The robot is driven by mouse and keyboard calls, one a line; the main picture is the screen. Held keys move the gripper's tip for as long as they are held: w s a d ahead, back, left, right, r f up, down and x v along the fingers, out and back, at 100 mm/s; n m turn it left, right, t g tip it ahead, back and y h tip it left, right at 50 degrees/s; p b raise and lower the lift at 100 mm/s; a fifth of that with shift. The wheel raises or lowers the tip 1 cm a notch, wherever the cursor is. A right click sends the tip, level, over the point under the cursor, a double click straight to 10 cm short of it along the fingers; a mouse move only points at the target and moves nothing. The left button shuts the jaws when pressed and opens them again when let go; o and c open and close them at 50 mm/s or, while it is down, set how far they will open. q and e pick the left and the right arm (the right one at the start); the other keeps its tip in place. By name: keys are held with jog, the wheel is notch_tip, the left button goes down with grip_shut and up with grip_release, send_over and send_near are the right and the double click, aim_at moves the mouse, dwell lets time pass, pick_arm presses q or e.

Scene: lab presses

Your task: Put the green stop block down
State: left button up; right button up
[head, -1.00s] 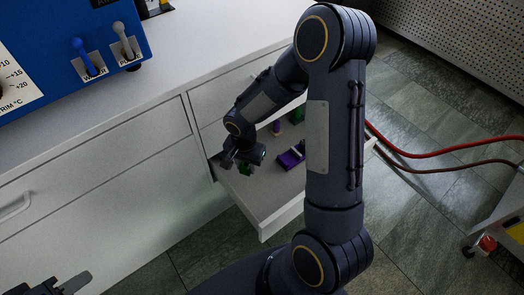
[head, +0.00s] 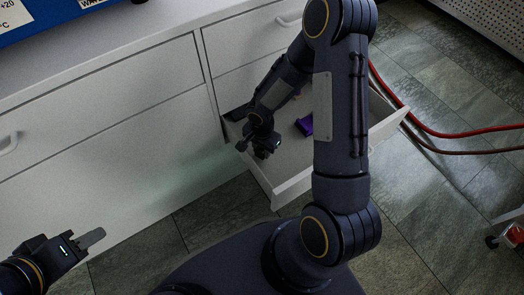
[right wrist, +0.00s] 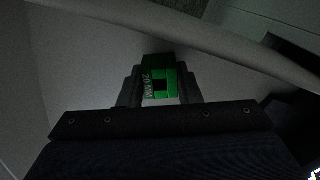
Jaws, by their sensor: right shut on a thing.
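In the head view my right gripper (head: 254,149) is at the left end of the open drawer (head: 291,186). The block cannot be made out there, and I cannot tell whether it touches the drawer floor. My left gripper (head: 90,239) is at the lower left, away from the drawer; its finger gap does not show.
A purple block (head: 305,125) lies in the drawer, right of my right gripper. My right arm hides part of the drawer. The white counter (head: 120,40) and closed drawer fronts stand to the left. Red hoses (head: 450,132) run across the floor at right.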

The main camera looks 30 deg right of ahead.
jog(key=shift+f, duration=0.4)
jog(key=shift+f, duration=0.2)
jog(key=o, duration=1)
jog(key=shift+r, duration=0.15)
